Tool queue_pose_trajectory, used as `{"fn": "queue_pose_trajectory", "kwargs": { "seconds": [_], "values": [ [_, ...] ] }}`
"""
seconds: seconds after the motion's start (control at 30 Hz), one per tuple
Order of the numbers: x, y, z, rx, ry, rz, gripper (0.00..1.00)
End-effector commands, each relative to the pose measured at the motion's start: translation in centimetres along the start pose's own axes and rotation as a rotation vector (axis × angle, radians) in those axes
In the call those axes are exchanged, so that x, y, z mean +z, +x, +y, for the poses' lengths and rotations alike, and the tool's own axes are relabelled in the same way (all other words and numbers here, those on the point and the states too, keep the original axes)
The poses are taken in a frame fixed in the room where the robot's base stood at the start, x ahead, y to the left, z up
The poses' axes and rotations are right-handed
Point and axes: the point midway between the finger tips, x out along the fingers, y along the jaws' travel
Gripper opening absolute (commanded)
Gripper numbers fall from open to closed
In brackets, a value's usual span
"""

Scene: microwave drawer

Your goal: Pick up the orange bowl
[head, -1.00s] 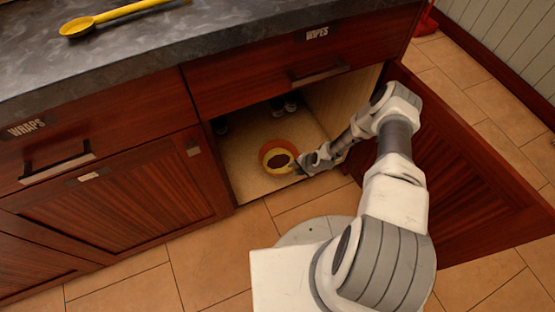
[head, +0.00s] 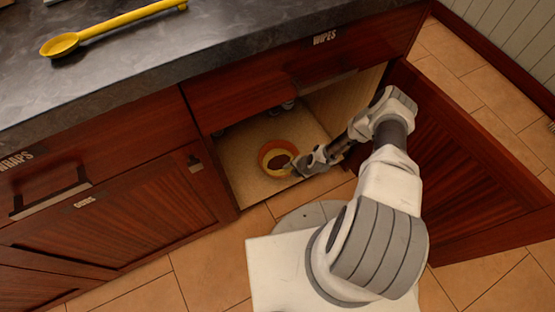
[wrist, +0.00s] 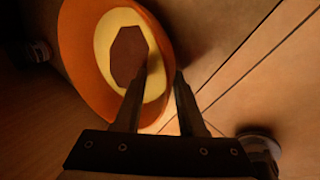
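The orange bowl (head: 265,158) stands on the floor of the open lower cabinet in the head view, near its front edge. Its inside is yellow with a dark bottom. In the wrist view the bowl (wrist: 80,50) fills the upper left. My gripper (wrist: 161,70) is open, its two fingers apart. The left finger overlaps the bowl's inside and the right finger lies just outside its right rim. I cannot tell whether either finger touches the bowl. In the head view my gripper (head: 292,168) is at the bowl's right side, its fingertips small and hard to make out.
The cabinet's wooden door (head: 460,165) stands open on the right, beside my arm. A drawer front labelled "WIPES" (head: 240,90) hangs above the opening. Small dark-looking items stand deeper in the cabinet. A yellow spoon (head: 110,28) lies on the grey counter (head: 230,40).

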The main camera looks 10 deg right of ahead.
Motion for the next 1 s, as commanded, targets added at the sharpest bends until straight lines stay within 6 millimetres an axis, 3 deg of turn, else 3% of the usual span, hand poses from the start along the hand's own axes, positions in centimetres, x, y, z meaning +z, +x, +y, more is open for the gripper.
{"fn": "queue_pose_trajectory", "kwargs": {
  "seconds": [0.2,0.43,1.0],
  "values": [
    [0.01,0.00,-0.01,0.000,0.000,0.000,0.40],
    [0.02,-0.01,-0.01,0.000,0.000,0.000,0.00],
    [0.03,-0.01,-0.02,0.000,0.000,0.000,0.00]
  ]
}}
